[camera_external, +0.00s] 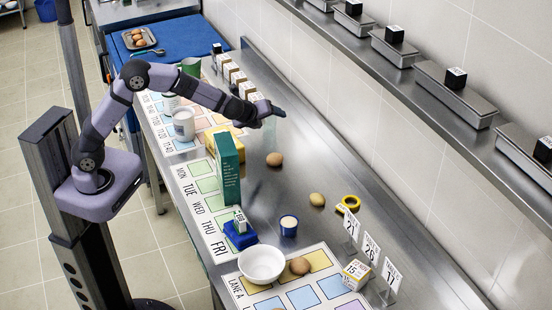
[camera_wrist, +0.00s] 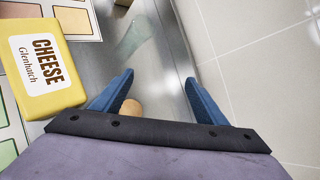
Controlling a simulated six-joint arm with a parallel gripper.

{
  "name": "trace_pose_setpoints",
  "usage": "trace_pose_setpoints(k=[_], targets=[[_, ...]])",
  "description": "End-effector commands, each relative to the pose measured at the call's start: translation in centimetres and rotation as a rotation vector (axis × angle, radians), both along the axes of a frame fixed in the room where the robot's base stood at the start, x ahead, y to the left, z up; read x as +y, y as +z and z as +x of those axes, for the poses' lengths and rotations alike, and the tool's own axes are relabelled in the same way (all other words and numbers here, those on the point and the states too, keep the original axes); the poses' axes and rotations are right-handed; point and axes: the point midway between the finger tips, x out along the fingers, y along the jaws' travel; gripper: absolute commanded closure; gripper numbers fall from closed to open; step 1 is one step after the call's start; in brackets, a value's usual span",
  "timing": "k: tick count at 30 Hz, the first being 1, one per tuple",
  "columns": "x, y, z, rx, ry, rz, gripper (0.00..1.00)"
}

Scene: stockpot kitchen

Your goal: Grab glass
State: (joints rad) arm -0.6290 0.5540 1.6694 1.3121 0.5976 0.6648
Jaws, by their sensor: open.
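The glass (camera_external: 270,132) is a faint, clear greenish shape on the steel counter in the external view, just below the end of my arm. In the wrist view the glass (camera_wrist: 132,40) shows as a see-through tapered shape at the top, left of the middle. My gripper (camera_external: 276,111) is over the counter, close to the glass in the external view. In the wrist view my gripper (camera_wrist: 159,78) has its two blue fingers spread with nothing held between them. The glass lies beyond the fingertips, toward the left finger.
A yellow cheese pack (camera_wrist: 45,67) lies left of the fingers. A brown egg (camera_external: 274,159) sits on the counter nearby; it also shows beside the left finger (camera_wrist: 132,107). A green box (camera_external: 227,170) stands upright on the near side. The tiled wall (camera_wrist: 245,40) bounds the right.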

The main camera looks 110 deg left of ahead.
Motion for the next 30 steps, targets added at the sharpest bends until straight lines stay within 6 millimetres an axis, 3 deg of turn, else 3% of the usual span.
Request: trace_pose_setpoints(k=[1, 3, 6, 9, 30], targets=[[3.3, -3.2, -1.2, 0.108, -0.024, 0.053, 0.33], [6.8, -4.7, -2.7, 0.249, -0.065, 0.118, 0.33], [10.5, -6.2, -4.4, 0.411, -0.107, 0.183, 0.33], [13.0, -7.2, -5.7, 0.523, -0.137, 0.224, 0.33], [16.9, -9.1, -5.7, 0.560, -0.187, 0.255, 0.33]])
